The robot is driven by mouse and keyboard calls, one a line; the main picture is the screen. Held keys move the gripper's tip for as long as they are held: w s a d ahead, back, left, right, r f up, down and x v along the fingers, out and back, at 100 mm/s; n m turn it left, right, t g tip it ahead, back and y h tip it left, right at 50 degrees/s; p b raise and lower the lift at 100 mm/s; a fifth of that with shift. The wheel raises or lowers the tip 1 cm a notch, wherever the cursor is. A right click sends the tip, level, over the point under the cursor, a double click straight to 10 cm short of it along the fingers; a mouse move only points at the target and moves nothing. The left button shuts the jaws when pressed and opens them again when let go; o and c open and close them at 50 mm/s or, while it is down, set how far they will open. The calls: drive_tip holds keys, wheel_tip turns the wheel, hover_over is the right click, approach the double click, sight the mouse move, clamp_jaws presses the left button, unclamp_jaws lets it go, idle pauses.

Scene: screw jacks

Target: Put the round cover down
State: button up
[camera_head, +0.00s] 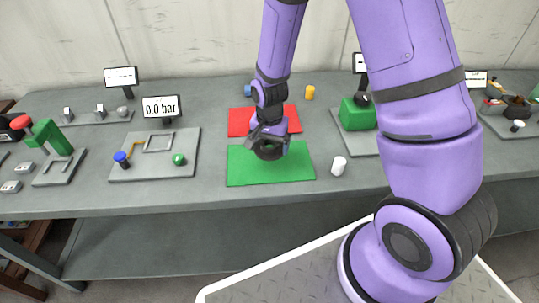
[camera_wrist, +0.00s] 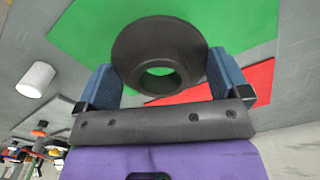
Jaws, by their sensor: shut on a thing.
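The round cover (camera_wrist: 155,40) is a dark ring-shaped disc with a hole in its middle. In the wrist view it sits between the two blue-padded fingers of my gripper (camera_wrist: 163,78), which is shut on it. Green shows through its hole. In the head view my gripper (camera_head: 268,142) holds the dark cover (camera_head: 268,152) over the green mat (camera_head: 245,172). I cannot tell whether the cover touches the mat. The red mat (camera_head: 237,122) lies just behind the green one, partly hidden by my arm.
A white cylinder (camera_head: 339,166) stands right of the green mat. A yellow cylinder (camera_head: 310,92) stands behind the red mat. A grey board with a blue knob (camera_head: 121,158) lies left, and a green block (camera_head: 357,114) stands right. The table's front edge is clear.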

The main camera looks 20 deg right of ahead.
drive_tip(key=shift+f, duration=2.35)
drive_tip(key=o, duration=0.7)
drive_tip(key=shift+f, duration=0.1)
drive_tip(key=shift+o, duration=0.2)
wheel_tip(320, 180, up, 12)
drive_tip(key=r, duration=0.1)
wheel_tip(320, 180, up, 18)
drive_tip(key=n+t, duration=0.3)
drive_tip(key=n, duration=0.1)
hover_over(269, 155)
drive_tip(key=s+d, duration=0.5)
drive_tip(key=s+d+r+n+t, duration=0.1)
drive_tip(key=s+r+n, duration=0.1)
drive_tip(key=s+r, duration=0.2)
drive_tip(key=s+d+r+n+t, duration=0.1)
drive_tip(key=s+r, duration=0.4)
drive_tip(key=s, duration=0.5)
drive_tip(key=shift+s+d+r+n, duration=0.2)
drive_tip(key=shift+d+r+n, duration=0.15)
drive_tip(key=shift+n, duration=0.25)
